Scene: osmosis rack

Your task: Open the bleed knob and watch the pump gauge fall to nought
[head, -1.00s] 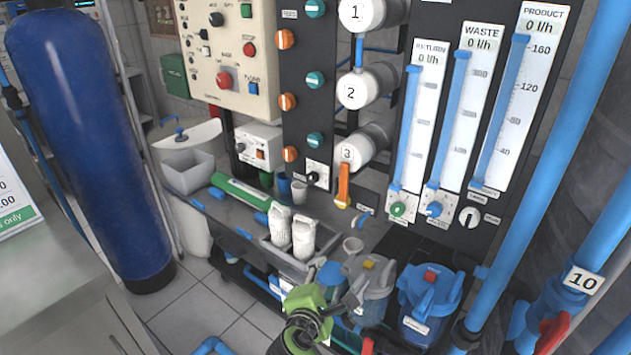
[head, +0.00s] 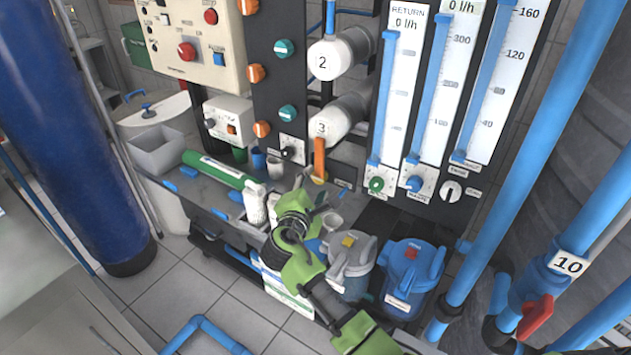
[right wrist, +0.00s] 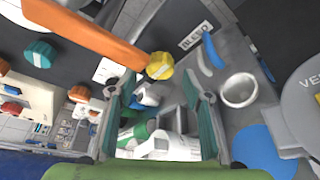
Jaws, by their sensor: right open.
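In the right wrist view, a "BLEED" label (right wrist: 196,37) sits on the dark panel. Near it are a round yellow knob (right wrist: 160,66) and a long orange handle (right wrist: 95,33). In the head view the orange handle (head: 320,155) hangs below the cylinder marked 3. Which part the label names, I cannot tell for sure. My right gripper (head: 303,185) is in front of the bench, below the orange handle. In the right wrist view its teal fingers (right wrist: 165,95) are apart, with nothing gripped. I cannot make out a pump gauge. My left gripper is not in view.
White bottles (head: 254,203) stand by my right gripper, beside a green cylinder (head: 215,168). Flow meters (head: 436,85) rise behind, reading 0 l/h on return. Blue pipes stand at far right.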

